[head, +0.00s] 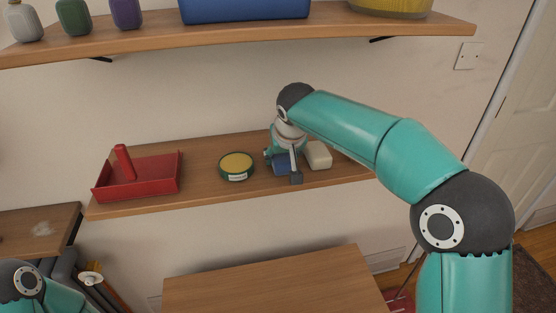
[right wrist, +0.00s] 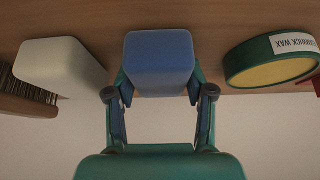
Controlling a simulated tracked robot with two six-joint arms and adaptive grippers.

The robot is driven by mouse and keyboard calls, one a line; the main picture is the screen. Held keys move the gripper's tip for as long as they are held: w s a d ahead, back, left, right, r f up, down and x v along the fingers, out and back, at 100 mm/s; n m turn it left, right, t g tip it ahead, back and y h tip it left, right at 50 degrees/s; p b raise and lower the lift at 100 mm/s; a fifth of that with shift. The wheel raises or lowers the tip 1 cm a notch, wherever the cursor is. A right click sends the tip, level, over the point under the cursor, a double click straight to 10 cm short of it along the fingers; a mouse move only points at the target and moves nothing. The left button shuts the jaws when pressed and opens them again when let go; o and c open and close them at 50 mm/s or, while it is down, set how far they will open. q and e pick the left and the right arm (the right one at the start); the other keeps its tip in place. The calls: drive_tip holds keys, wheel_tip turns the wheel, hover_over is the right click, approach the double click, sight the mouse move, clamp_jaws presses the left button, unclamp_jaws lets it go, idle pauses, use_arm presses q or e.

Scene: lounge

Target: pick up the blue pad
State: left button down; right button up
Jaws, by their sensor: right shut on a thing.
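The blue pad (head: 281,168) is a small blue block on the lower wall shelf (head: 211,203) in the head view, partly hidden by my right gripper (head: 283,164). In the right wrist view the blue pad (right wrist: 160,62) sits between the two fingers of my right gripper (right wrist: 160,92), which is shut on it from both sides. The pad appears to be at the shelf surface; I cannot tell whether it touches it. The fingers of my left gripper cannot be made out; only part of my left arm shows at the lower left of the head view.
A cream block (head: 318,155) stands close to the right of the pad. A green wax tin (head: 236,167) and a red tray (head: 137,184) are to its left. A brush (right wrist: 27,99) shows in the right wrist view. An upper shelf (head: 239,33) hangs above.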

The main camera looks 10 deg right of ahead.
drive_tip(key=shift+r, duration=0.1)
drive_tip(key=shift+s+r+b, duration=0.2)
drive_tip(key=shift+r+b, duration=0.1)
drive_tip(key=shift+r, duration=0.15)
wheel_tip(320, 180, up, 6)
drive_tip(key=shift+f+p, duration=0.2)
drive_tip(key=shift+p, duration=0.2)
drive_tip(key=shift+s+r+b, duration=0.1)
drive_tip(key=shift+s+b, duration=0.1)
drive_tip(key=shift+b, duration=0.1)
drive_tip(key=s+b, duration=0.7)
drive_tip(key=s, duration=1.2)
drive_tip(key=shift+s, duration=0.15)
drive_tip(key=shift+a+r, duration=0.1)
